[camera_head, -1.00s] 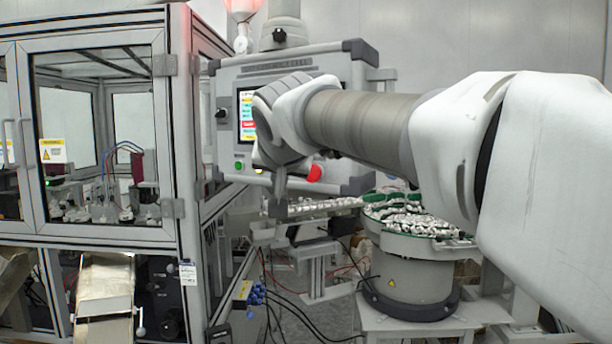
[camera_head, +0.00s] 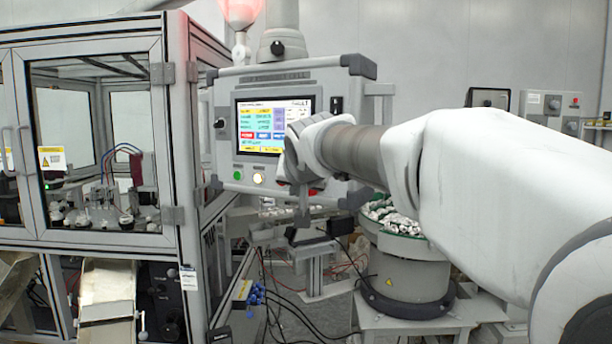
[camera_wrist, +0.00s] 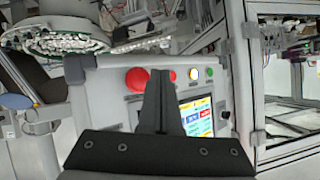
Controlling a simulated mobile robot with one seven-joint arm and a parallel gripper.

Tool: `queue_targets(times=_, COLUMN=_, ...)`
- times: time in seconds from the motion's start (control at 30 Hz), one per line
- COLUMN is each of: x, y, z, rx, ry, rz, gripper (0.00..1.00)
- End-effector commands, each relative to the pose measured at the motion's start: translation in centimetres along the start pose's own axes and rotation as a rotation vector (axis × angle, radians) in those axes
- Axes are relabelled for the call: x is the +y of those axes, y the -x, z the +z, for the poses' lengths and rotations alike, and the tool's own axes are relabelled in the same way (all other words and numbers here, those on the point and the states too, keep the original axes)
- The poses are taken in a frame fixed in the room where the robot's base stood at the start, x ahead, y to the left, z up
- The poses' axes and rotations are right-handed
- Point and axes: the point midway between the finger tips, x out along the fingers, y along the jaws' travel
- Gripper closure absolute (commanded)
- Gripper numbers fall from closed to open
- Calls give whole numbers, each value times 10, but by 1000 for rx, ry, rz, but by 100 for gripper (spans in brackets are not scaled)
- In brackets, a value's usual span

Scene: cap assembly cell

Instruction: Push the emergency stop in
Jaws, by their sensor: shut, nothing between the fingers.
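The emergency stop (camera_wrist: 136,80) is a large round red button on the grey control panel (camera_wrist: 106,92), left of my fingers in the wrist view. In the head view only a sliver of red (camera_head: 313,191) shows beside my wrist, at the panel's lower right. My gripper (camera_wrist: 158,76) is shut and empty, its dark fingers together. In the wrist view the fingertips overlap the panel between the emergency stop and a smaller red button (camera_wrist: 172,76).
A white button (camera_head: 258,178) and a green button (camera_head: 237,174) sit left on the panel, below the lit screen (camera_head: 262,130). A glazed machine enclosure (camera_head: 180,120) stands left. A round feeder (camera_head: 405,285) stands behind and below my arm.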

Motion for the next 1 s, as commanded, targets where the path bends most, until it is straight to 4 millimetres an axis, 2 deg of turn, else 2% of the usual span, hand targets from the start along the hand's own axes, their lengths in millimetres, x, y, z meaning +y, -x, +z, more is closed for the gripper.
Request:
queue_targets(times=0.03, x=3, y=-3, z=-6, rx=-1, ry=-2, rz=2, gripper=100)
queue_targets(times=0.3, x=11, y=-14, z=-11, rx=2, ry=-1, rz=1, gripper=100)
queue_targets(times=1.0, x=11, y=-15, z=-10, rx=2, ry=-1, rz=1, gripper=100)
